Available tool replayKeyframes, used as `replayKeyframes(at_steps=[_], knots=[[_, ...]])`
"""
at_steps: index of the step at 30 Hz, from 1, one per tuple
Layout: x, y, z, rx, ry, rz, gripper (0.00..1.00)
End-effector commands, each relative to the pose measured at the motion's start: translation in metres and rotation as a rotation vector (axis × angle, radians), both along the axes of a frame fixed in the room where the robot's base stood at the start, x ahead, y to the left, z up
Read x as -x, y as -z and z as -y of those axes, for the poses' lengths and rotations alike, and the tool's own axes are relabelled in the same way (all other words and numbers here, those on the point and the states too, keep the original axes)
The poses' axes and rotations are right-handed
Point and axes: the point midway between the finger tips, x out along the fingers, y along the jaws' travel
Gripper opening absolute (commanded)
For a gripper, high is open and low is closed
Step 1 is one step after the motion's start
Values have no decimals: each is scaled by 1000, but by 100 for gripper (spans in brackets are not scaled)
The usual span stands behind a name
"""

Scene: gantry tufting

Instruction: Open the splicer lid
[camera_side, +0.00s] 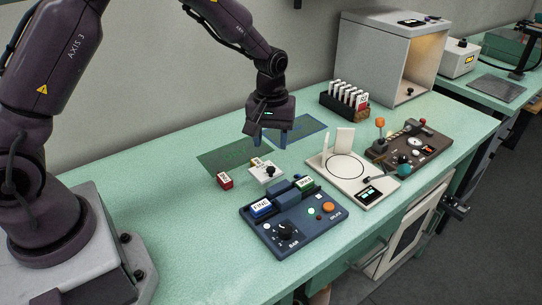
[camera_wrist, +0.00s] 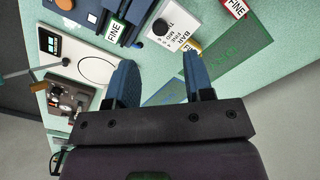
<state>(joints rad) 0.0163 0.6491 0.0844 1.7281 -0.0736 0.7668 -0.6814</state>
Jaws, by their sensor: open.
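The splicer (camera_side: 290,222) is a dark blue box on the green bench, with a dial, an orange button and raised blue blocks on top. In the wrist view, part of the splicer (camera_wrist: 121,12) shows at the top, cut off by the frame. My gripper (camera_side: 271,139) is open and empty, above the bench behind the splicer and apart from it. Its blue fingers (camera_wrist: 158,68) point toward bare bench and mats.
A white block with a black knob (camera_side: 268,173) and a red tag block (camera_side: 225,181) stand behind the splicer. A white plate device (camera_side: 350,184) and a brown gauge panel (camera_side: 410,150) stand to its right. A tag rack (camera_side: 345,101) is farther back. The bench left is clear.

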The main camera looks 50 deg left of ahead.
Motion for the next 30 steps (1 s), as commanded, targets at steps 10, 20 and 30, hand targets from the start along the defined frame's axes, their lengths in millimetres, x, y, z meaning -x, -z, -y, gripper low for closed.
replayKeyframes(at_steps=[10,20,30], knots=[[0,-51,0,0,1,1,48],[0,-54,0,-1,0,-1,48],[37,-57,3,8,253,-44,48]])
